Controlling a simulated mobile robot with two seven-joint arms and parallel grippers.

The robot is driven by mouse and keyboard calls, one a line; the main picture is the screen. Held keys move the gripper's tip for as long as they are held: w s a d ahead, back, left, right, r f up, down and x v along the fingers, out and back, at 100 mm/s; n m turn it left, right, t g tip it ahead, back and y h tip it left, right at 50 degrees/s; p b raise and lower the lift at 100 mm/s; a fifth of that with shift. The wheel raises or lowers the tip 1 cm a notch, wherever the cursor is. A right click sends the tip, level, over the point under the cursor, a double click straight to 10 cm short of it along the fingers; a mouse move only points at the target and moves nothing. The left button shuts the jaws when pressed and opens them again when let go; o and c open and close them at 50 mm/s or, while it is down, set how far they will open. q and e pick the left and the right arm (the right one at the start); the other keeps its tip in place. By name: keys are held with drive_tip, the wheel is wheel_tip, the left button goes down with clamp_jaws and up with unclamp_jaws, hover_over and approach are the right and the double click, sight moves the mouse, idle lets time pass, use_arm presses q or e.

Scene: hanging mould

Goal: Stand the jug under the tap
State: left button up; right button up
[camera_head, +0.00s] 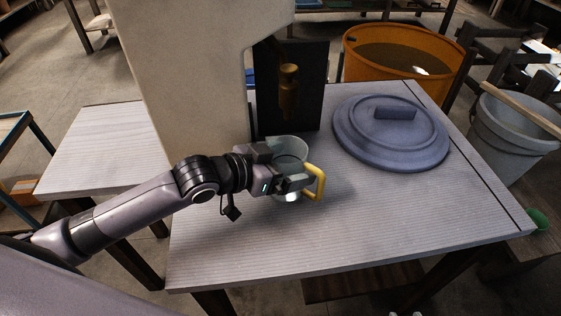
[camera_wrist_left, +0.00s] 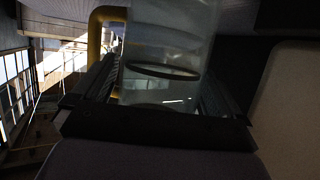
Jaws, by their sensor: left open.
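The clear jug (camera_head: 290,148) with a yellow handle stands upright on the table (camera_head: 330,245), just in front of the dark panel. The brass tap (camera_head: 288,92) shows above and behind it; I cannot tell whether the jug is right below its outlet. My left gripper (camera_head: 292,184) is open at the jug, its fingers at the jug's near side by the handle. In the left wrist view the jug (camera_wrist_left: 165,60) lies between the two open fingers (camera_wrist_left: 155,95), with the yellow handle (camera_wrist_left: 97,35) at the left. My right gripper is not in view.
A large grey-blue lid (camera_head: 390,130) lies on the table to the right. A beige block (camera_head: 195,80) rises behind my left arm. An orange tub (camera_head: 400,65) and a grey bucket (camera_head: 510,135) stand beyond the table. The table's front right is clear.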

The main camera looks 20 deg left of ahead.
use_arm(q)
drive_tip(key=v, duration=1.2)
drive_tip(key=shift+p, duration=0.35)
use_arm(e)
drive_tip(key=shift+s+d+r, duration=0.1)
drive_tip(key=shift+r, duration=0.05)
